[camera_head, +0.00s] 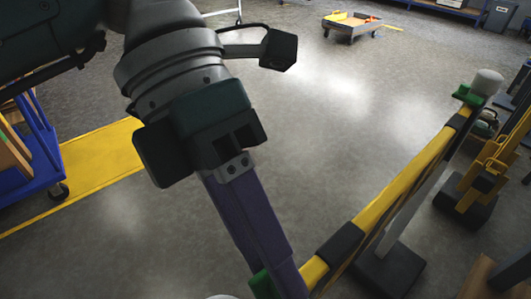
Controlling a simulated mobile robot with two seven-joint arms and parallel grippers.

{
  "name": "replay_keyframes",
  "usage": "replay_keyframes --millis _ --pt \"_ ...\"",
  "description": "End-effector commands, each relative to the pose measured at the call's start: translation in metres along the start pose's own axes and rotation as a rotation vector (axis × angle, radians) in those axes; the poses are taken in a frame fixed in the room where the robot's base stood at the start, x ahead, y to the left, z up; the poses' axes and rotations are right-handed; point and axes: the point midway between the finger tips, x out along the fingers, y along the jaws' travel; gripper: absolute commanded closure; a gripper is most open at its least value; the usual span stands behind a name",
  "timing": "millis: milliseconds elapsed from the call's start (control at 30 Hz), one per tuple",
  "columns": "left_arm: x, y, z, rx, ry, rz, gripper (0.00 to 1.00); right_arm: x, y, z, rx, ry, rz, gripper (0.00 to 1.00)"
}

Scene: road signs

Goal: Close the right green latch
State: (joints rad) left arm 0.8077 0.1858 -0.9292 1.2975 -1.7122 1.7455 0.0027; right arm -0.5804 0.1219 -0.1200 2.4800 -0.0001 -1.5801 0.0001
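A yellow and black barrier bar (390,200) runs diagonally from the bottom middle to the upper right. One green latch (262,284) shows at its near end, at the bottom edge, partly hidden by my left gripper. Another green latch (468,95) sits at the far end, beside a white rounded post top (487,83). My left gripper (285,280) comes in from the upper left and points down. Its purple fingers lie close together, with their tips beside the near green latch; whether they touch it is unclear. My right gripper is out of view.
A blue cart (35,160) stands at the left by a yellow floor stripe (100,165). A low trolley (350,27) is at the back. Yellow and black stands (480,180) crowd the right edge. Grey floor is open in the middle.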

Motion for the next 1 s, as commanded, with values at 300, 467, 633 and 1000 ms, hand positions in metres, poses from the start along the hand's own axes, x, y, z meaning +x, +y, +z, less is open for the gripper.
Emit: replay_keyframes --millis 300,467,633,1000 --pt "-0.0004 0.0024 0.0005 0.002 -0.001 -0.056 1.00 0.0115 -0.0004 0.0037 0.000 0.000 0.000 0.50" --pt "-0.0010 0.0024 0.0004 0.003 0.000 -0.066 1.00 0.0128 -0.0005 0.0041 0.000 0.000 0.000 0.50" --pt "-0.0014 0.0022 0.0004 0.003 0.000 -0.069 1.00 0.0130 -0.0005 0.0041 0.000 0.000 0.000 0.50" --pt "-0.0015 0.0017 0.0004 0.004 0.000 -0.070 0.60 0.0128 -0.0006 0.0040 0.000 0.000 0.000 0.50"
